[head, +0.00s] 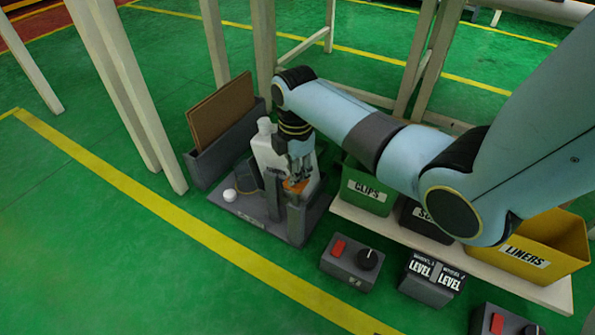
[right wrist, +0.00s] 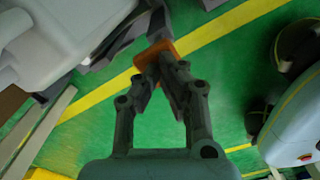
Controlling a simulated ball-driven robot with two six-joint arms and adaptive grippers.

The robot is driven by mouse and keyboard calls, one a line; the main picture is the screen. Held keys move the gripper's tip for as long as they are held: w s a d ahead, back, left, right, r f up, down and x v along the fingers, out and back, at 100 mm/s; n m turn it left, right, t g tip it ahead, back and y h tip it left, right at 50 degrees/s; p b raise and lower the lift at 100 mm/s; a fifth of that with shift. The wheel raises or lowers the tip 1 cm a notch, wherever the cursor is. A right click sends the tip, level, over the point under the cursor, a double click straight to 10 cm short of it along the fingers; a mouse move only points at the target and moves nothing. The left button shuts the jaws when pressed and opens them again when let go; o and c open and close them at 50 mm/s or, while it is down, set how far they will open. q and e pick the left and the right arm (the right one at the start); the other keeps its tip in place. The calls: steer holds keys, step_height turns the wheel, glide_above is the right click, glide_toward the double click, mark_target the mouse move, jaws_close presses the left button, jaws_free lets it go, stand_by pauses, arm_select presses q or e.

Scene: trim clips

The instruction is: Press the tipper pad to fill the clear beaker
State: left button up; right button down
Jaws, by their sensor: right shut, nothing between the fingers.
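The orange tipper pad (head: 294,186) sits at the front of a grey stand with a white jug (head: 266,150) behind it. My right gripper (head: 297,180) points down at the pad, shut and empty. In the right wrist view, the tips of my right gripper (right wrist: 160,72) overlap the orange pad (right wrist: 153,52); I cannot tell whether they touch it. The white jug (right wrist: 65,40) fills the upper left there. The clear beaker is hard to make out; only a thin brownish rim shows left of the jug in the head view. My left gripper is out of view.
A grey holder with brown boards (head: 221,107) stands behind the stand. A green clips bin (head: 366,188) and a yellow liners bin (head: 540,245) are to the right. A box with a red button (head: 350,262) is in front.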

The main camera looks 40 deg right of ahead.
mark_target(296, 187)
steer(key=shift+f, duration=0.3)
steer(key=shift+s+f+b, duration=0.1)
steer(key=shift+f+b, duration=0.35)
steer(key=shift+f, duration=0.5)
steer(key=shift+f+b, duration=0.4)
steer(key=shift+f, duration=0.75)
steer(key=shift+f+b, duration=0.45)
steer(key=shift+f, duration=0.5)
